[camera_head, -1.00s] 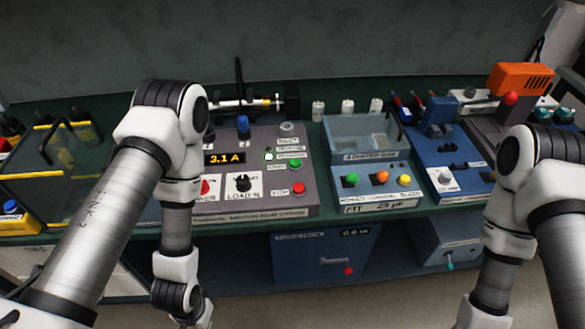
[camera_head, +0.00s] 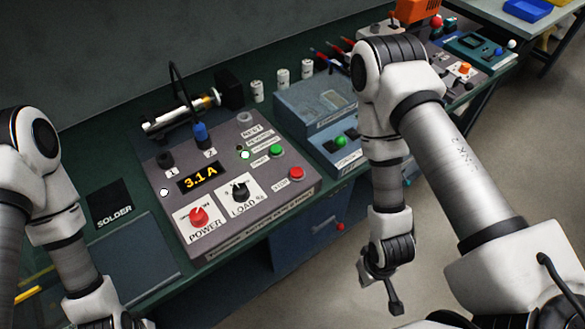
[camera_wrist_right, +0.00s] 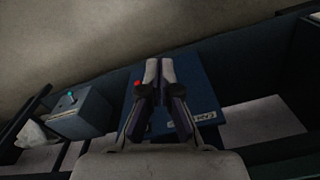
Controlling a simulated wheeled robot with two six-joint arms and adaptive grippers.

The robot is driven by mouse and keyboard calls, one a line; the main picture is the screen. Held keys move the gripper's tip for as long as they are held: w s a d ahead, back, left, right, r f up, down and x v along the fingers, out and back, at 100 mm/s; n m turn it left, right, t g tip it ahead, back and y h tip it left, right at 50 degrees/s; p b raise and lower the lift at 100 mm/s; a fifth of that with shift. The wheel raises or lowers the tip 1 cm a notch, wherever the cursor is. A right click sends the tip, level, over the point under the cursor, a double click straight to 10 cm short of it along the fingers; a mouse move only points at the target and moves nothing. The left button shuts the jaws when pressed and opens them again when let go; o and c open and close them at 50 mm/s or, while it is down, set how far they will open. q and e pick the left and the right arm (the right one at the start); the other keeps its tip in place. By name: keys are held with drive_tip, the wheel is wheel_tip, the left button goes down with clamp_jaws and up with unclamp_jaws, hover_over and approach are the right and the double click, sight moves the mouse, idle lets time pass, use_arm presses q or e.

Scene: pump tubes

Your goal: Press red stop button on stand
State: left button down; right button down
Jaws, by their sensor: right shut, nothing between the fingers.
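The red stop button (camera_head: 297,173) is on the right front of the grey sloped control stand (camera_head: 171,227) in the head view, by a STOP label. A green button (camera_head: 277,151) is just behind it. My right gripper (camera_head: 392,300) hangs in front of the bench, to the right of and apart from the stand. In the right wrist view its fingers (camera_wrist_right: 160,66) are together with nothing between them, over a blue box front. My left arm is at the lower left; its gripper is out of frame.
The stand also has a red POWER knob (camera_head: 198,216), a black LOAD knob (camera_head: 240,192) and a lit 3.1 A display (camera_head: 199,177). A blue box (camera_head: 309,123) stands to its right. Open floor lies in front of the bench.

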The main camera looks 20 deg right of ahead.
drive_tip(key=w+a+r+n+t+p, duration=0.2)
drive_tip(key=w+r+n, duration=0.3)
drive_tip(key=w+n, duration=0.1)
wheel_tip(320, 180, up, 22)
drive_tip(key=n+t+y+p, duration=0.4)
drive_tip(key=n+t+p, duration=0.2)
drive_tip(key=n, duration=2)
hover_over(299, 172)
drive_tip(key=shift+f, duration=0.15)
wheel_tip(299, 172, down, 8)
drive_tip(key=b, duration=0.6)
drive_tip(key=shift+f, duration=0.1)
drive_tip(key=shift+f+b, duration=0.35)
